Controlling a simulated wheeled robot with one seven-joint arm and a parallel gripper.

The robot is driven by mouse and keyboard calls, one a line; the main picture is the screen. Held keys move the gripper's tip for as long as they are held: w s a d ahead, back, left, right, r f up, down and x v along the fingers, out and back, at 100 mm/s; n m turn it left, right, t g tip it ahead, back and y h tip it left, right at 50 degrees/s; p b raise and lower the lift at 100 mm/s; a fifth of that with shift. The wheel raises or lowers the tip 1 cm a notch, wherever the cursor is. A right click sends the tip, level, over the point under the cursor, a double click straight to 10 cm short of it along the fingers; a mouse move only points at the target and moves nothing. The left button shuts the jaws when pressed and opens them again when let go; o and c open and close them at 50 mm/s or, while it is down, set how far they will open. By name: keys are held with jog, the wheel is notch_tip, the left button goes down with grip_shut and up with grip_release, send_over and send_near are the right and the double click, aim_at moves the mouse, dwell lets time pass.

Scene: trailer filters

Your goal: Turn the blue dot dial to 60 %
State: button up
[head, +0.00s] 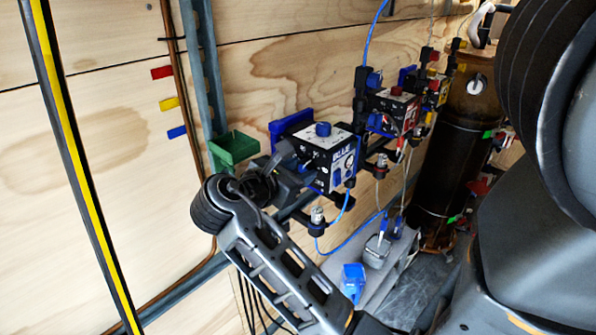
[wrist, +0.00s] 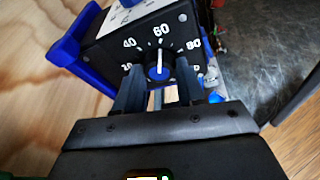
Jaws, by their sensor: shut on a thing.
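The blue dot dial (wrist: 158,72) is a round black knob with a blue dot and a white pointer, on the side face of a black box. In the wrist view its white pointer points up toward the 60 mark. My gripper (wrist: 159,82) has one finger on each side of the dial and is shut on it. In the head view my gripper (head: 296,160) is at the left side of the box with the white top (head: 325,139), marked BLUE. The dial is hidden there.
A blue bracket (head: 291,125) and a green bin (head: 234,147) are close to my gripper. More boxes (head: 392,103) stand farther right along the rail, before a dark brown cylinder (head: 450,165). A blue cable (head: 343,212) hangs below the box. The plywood wall is behind.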

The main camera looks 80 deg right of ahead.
jog(key=o, duration=1)
jog(key=shift+o, duration=0.2)
jog(key=w+a, duration=0.5)
jog(key=a, duration=0.7)
jog(key=shift+w+r, duration=0.15)
jog(key=shift+d, duration=0.1)
dwell(0.4)
